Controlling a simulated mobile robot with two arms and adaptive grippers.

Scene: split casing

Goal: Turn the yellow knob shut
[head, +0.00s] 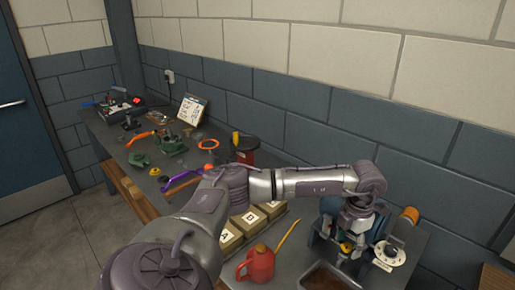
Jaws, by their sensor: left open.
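The yellow knob (346,247) is a small yellow spot low at the right of the head view, on a blue-grey device (327,207) at the bench's near end. My left gripper (350,250) points down right at the knob, with its fingers open. The fingers and wrist cover much of the knob and device. I cannot tell whether the fingers touch the knob or how far it is turned. My right gripper does not show.
A red oil can (258,266) with a long spout and lettered boxes (230,237) stand left of the device. A brown-filled tray (325,279) is in front, a white dial (389,254) to the right. Green parts (171,146) and tools lie farther along the bench by the block wall.

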